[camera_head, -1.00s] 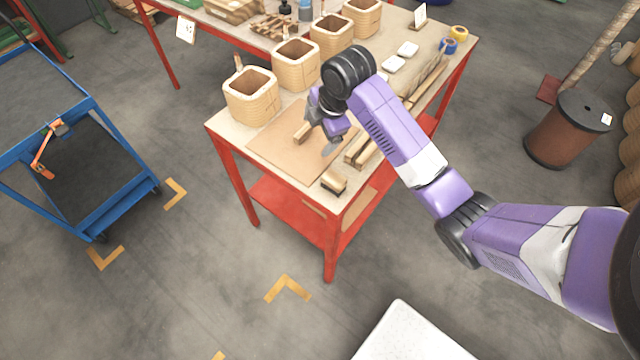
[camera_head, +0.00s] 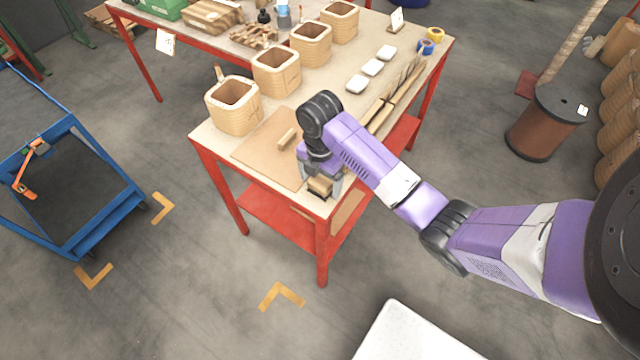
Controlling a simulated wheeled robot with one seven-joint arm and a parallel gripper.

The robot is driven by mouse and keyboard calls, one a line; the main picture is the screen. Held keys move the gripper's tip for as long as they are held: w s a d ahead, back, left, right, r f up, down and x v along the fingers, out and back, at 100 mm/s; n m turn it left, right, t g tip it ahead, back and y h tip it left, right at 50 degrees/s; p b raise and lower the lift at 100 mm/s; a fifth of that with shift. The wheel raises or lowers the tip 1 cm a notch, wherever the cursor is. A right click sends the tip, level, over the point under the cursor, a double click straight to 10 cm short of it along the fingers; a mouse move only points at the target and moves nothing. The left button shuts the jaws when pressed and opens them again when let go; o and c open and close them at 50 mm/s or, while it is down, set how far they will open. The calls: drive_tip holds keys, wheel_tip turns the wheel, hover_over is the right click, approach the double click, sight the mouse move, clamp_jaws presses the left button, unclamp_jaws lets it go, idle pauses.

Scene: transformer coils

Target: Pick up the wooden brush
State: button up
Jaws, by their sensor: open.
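The wooden brush (camera_head: 319,188) lies at the near corner of the workbench (camera_head: 210,133), a small block with a light wooden top and a dark lower part. My gripper (camera_head: 322,183) is pointing down right at the brush, with its fingers open. A grey finger shows beside the brush on the right. The other finger is mostly hidden, and I cannot tell whether the fingers touch the brush. My wrist and arm cover part of the bench behind it.
A small wooden block (camera_head: 287,138) lies on the flat brown board (camera_head: 255,152) left of my gripper. Several wooden coil boxes (camera_head: 233,112) line the bench's far-left side. Long wooden strips (camera_head: 405,90) and white dishes (camera_head: 356,85) lie behind my arm. A blue cart (camera_head: 110,222) stands left.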

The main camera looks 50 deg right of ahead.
drive_tip(key=shift+f, duration=0.25)
drive_tip(key=c, duration=1.5)
drive_tip(key=shift+o, duration=0.2)
wheel_tip(320, 180, up, 15)
drive_tip(key=p, duration=0.4)
wheel_tip(320, 180, up, 5)
hover_over(321, 180)
drive_tip(key=shift+a, duration=0.2)
